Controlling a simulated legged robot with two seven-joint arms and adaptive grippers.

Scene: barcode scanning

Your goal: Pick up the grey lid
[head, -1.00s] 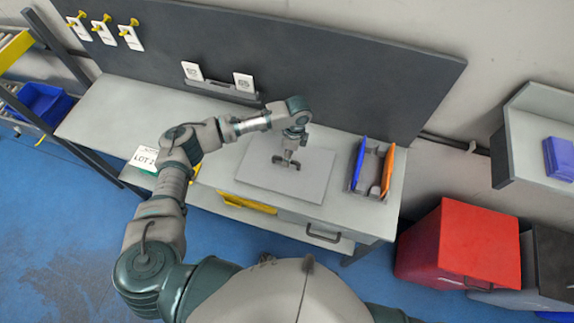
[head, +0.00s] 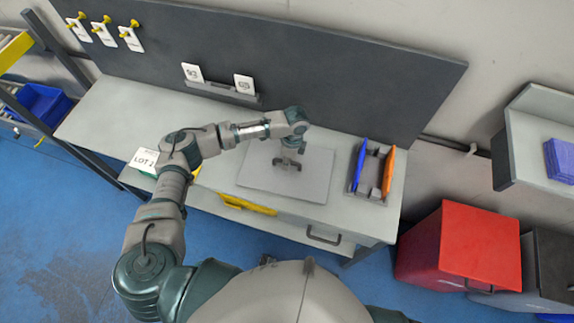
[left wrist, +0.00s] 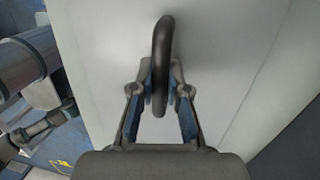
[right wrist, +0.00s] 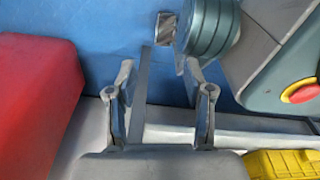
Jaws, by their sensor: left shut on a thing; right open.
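The grey lid (head: 260,175) is a flat rectangular plate on the workbench, at the middle of the head view. It also fills much of the left wrist view (left wrist: 100,50). Its dark curved handle (left wrist: 162,60) stands up between the fingers of my left gripper (left wrist: 163,85), which is shut on it. In the head view my left gripper (head: 288,162) is over the middle of the lid. I cannot tell whether the lid is clear of the surface under it. My right gripper (right wrist: 155,75) is open and empty, away from the lid.
A grey holder with a blue panel (head: 360,160) and an orange panel (head: 388,172) stands right of the lid. A LOT card (head: 143,159) lies left. A dark back panel (head: 330,60) rises behind. A red bin (head: 460,248) stands at lower right.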

